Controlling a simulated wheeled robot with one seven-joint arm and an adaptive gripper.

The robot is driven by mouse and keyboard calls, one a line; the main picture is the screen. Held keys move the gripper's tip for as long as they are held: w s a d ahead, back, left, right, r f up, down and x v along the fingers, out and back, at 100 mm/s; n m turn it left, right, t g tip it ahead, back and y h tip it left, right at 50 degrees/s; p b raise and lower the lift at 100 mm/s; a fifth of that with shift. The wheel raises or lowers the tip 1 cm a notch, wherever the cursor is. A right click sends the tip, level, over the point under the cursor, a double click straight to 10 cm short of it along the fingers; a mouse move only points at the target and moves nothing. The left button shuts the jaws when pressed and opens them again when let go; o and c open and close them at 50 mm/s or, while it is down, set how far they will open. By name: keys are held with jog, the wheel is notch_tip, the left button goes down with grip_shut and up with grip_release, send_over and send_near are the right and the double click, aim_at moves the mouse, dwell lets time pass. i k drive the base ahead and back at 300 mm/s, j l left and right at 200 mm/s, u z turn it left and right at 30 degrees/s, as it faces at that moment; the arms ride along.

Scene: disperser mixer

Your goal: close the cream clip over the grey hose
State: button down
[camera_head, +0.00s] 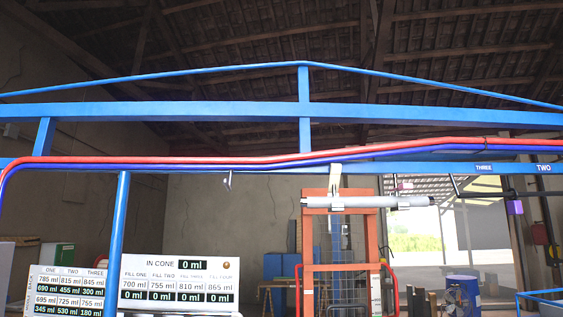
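A pale grey horizontal tube, which looks like the grey hose (385,202), shows right of centre in the head view, in front of an orange frame. A narrow cream upright piece, which looks like the cream clip (336,178), stands at the tube's left part and reaches up to the blue beam. Its lower end meets the tube. It is too small to tell whether it wraps around the tube or only stands beside it. My gripper is not in view.
Blue beams (200,111) with red and blue pipes (240,160) cross above the tube. An orange frame (312,240) stands behind it. Display boards (180,285) are at lower left. A dark bar with a purple block (515,207) is at right. A blue drum (463,292) stands lower right.

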aim_at(335, 168)
jog(key=l+u, duration=0.1)
jog(key=u, duration=0.35)
jog(key=l+u, duration=0.15)
jog(key=u, duration=0.3)
jog(key=l+u, duration=0.15)
jog(key=u, duration=0.3)
jog(key=l+u, duration=0.15)
jog(key=u, duration=0.3)
